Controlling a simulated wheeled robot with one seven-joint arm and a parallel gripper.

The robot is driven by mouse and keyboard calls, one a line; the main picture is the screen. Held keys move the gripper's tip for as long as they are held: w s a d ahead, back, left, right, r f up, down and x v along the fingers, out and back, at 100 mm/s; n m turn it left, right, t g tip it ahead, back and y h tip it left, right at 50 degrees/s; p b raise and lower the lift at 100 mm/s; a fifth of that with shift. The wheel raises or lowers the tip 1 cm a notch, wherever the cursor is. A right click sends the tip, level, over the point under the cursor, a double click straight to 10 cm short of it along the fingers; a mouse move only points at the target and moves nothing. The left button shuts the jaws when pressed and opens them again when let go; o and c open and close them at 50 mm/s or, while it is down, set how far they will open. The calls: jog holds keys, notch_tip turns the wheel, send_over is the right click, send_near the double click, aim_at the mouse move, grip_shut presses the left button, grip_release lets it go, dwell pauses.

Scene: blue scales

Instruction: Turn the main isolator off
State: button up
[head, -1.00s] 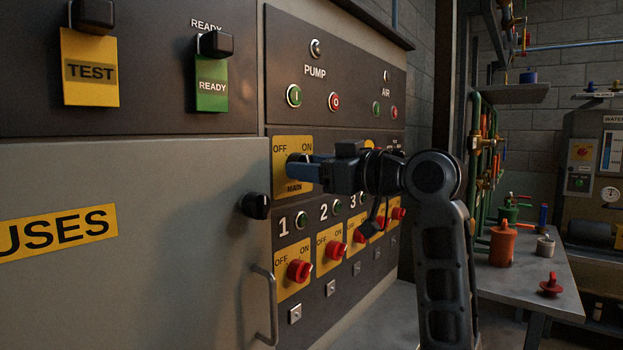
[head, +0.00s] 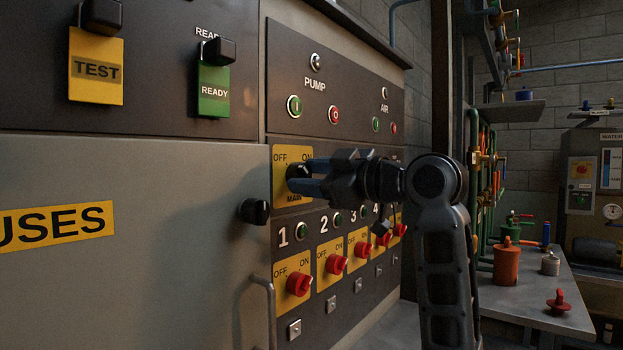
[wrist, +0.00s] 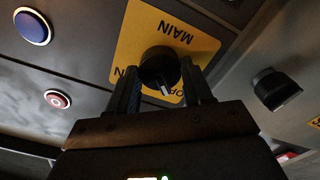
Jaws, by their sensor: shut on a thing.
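The main isolator is a black round knob (head: 296,171) on a yellow plate (head: 279,187) marked OFF, ON and MAIN. My gripper (head: 301,177) reaches it from the right, its two blue-grey fingers around the knob. In the wrist view the knob (wrist: 158,64) sits between the fingers of my gripper (wrist: 160,76), shut on it. A white mark on the knob points toward the OFF lettering, which my gripper partly covers. The plate (wrist: 140,32) appears upside down there.
Below are several red switches (head: 298,284) on yellow plates. A black knob (head: 255,211) and a door handle (head: 267,305) stand out at the left. Pump buttons (head: 294,106) are above. A workbench (head: 530,310) stands at the right.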

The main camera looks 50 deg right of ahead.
jog(key=o, duration=1)
jog(key=shift+o, duration=0.2)
jog(key=s, duration=0.7)
jog(key=shift+s+d+b, duration=0.15)
jog(key=shift+s+b, duration=0.2)
jog(key=shift+s, duration=0.05)
